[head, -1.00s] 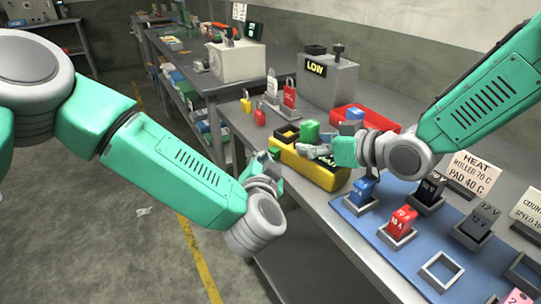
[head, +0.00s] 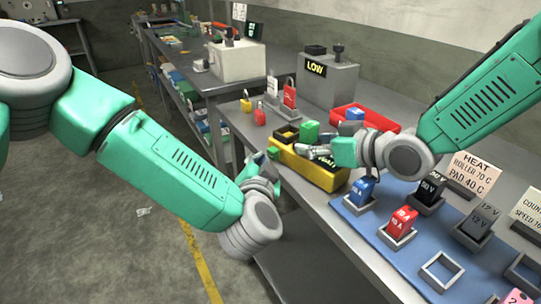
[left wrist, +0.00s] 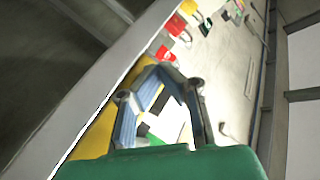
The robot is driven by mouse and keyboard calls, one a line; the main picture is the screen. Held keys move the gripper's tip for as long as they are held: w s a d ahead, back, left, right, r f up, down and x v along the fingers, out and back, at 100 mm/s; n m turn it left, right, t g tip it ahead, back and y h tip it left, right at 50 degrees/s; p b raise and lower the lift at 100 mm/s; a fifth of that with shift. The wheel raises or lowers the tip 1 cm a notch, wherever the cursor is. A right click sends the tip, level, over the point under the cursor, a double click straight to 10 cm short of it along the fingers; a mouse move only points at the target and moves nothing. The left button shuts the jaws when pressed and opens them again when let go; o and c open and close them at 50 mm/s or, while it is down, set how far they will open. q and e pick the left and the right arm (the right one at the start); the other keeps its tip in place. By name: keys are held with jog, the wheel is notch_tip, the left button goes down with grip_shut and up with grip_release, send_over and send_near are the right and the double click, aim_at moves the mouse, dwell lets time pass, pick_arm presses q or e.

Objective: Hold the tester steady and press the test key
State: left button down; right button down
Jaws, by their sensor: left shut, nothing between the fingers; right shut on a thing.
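The yellow tester (head: 322,175) sits at the front edge of the bench, with a dark display with lettering on its top. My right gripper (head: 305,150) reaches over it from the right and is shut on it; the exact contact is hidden. My left gripper (head: 262,160) is shut and empty beside the tester's left end. In the left wrist view its fingers (left wrist: 163,76) meet in front of a yellow surface and a pale bench top. I cannot make out the test key.
Behind are a grey box marked LOW (head: 328,80), padlocks (head: 289,96) and a red tray (head: 368,118). At the right, a blue mat (head: 400,262) holds several coloured blocks in square holders. The floor left of the bench is open.

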pick_arm(q)
jog(key=shift+s+a, duration=0.2)
jog(key=shift+a, duration=0.05)
pick_arm(e)
jog(key=shift+r, duration=0.1)
pick_arm(q)
jog(key=shift+s+a, duration=1.65)
jog(key=shift+a, duration=0.25)
pick_arm(e)
jog(key=c, duration=0.7)
grip_release()
jog(key=shift+c, duration=0.2)
